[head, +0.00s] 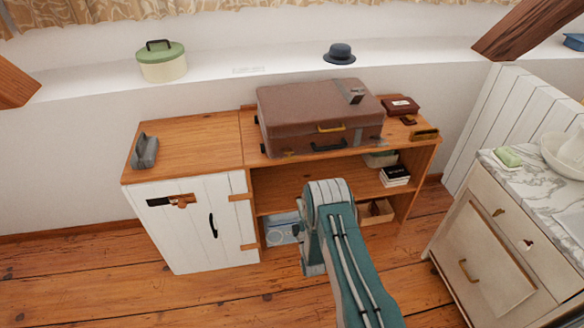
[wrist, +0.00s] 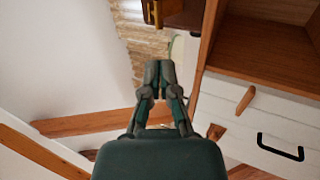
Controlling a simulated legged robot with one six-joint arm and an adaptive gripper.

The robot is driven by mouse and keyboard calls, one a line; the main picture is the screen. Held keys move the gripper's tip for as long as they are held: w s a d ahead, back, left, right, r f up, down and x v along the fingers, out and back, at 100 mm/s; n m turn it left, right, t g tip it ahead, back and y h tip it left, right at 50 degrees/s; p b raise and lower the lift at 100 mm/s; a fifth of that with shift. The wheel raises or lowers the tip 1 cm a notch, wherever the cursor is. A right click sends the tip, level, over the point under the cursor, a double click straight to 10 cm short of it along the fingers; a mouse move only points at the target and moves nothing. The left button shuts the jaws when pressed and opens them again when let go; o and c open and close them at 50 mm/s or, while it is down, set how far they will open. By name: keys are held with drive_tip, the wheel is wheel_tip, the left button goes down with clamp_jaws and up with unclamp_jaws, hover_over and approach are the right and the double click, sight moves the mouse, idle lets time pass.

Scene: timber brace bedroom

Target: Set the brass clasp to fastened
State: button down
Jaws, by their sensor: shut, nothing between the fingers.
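A brown suitcase (head: 305,108) lies closed on top of the wooden cabinet. A brass clasp (head: 330,128) shows on its front, above a black handle (head: 328,147); I cannot tell whether the clasp is fastened. In the wrist view, my gripper (wrist: 159,68) is shut and empty, its fingers together. Part of a dark brown object with a brass piece (wrist: 156,13) shows at the top edge there, apart from the fingertips; I cannot be sure it is the suitcase. In the head view my arm stands before the cabinet and the fingers cannot be made out.
The cabinet has a white door (head: 205,222) at left and open shelves with books (head: 395,176) at right. A grey iron-like object (head: 145,151), a dark red box (head: 400,105) and a brass-coloured block (head: 424,134) stand on its top. A marble-topped dresser (head: 555,190) stands at right.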

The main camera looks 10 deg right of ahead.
drive_tip(key=x, duration=1.3)
drive_tip(key=shift+w+a, duration=0.2)
drive_tip(key=shift+w, duration=0.05)
drive_tip(key=shift+r, duration=0.35)
drive_tip(key=shift+r+g, duration=0.15)
drive_tip(key=shift+g, duration=0.25)
